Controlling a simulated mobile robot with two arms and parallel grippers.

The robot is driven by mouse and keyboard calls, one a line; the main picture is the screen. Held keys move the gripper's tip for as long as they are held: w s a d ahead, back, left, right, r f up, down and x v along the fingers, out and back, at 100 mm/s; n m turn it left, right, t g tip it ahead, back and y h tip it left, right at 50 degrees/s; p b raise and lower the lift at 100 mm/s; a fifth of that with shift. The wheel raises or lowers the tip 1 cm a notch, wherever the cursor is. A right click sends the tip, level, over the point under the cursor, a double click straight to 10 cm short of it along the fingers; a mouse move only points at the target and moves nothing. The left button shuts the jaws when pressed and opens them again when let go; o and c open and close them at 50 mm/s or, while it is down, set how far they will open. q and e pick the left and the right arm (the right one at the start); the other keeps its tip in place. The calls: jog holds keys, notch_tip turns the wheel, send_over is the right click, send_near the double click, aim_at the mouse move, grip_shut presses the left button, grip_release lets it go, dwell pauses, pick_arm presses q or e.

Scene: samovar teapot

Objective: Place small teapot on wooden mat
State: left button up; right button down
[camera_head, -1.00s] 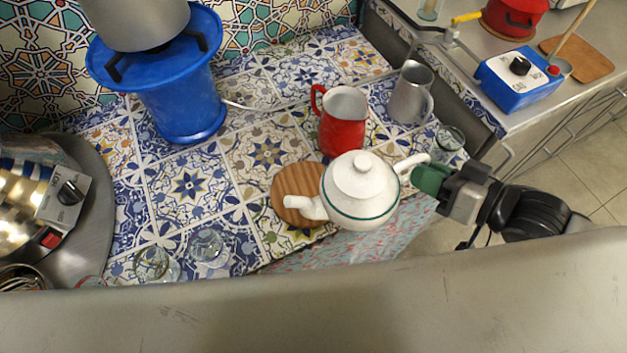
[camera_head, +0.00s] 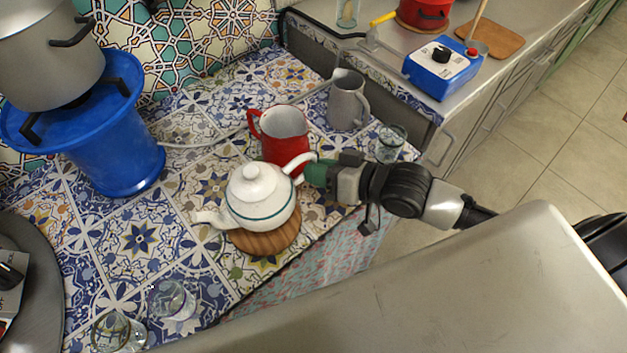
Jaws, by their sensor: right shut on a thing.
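The small white teapot (camera_head: 260,195) with a green stripe is upright over the round wooden mat (camera_head: 265,243), its spout pointing left. The mat's front part shows below it; I cannot tell whether the teapot's base touches the mat. My right gripper (camera_head: 316,172) is shut on the teapot's handle, at the teapot's right side. My left gripper is not in view.
A red pitcher (camera_head: 284,138) stands close behind the teapot, with a grey pitcher (camera_head: 346,101) and a glass (camera_head: 390,142) to the right. Glasses (camera_head: 172,299) stand front left. A blue stand (camera_head: 115,135) bears a large pot (camera_head: 45,60). Tiles left of the teapot are clear.

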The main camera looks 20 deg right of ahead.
jog(key=shift+w+a+f+b, duration=0.1)
jog(key=shift+w+a+f, duration=0.05)
jog(key=shift+f, duration=0.6)
jog(key=shift+w+a+f+b, duration=0.1)
jog(key=shift+w+a+f, duration=0.05)
jog(key=shift+f, duration=0.6)
jog(key=shift+w+a+f+b, duration=0.1)
jog(key=shift+w+a+f, duration=0.05)
jog(key=shift+f, duration=0.7)
jog(key=c, duration=1.1)
grip_release()
jog(key=shift+s+d, duration=0.1)
jog(key=p+v, duration=0.1)
jog(key=v, duration=1.1)
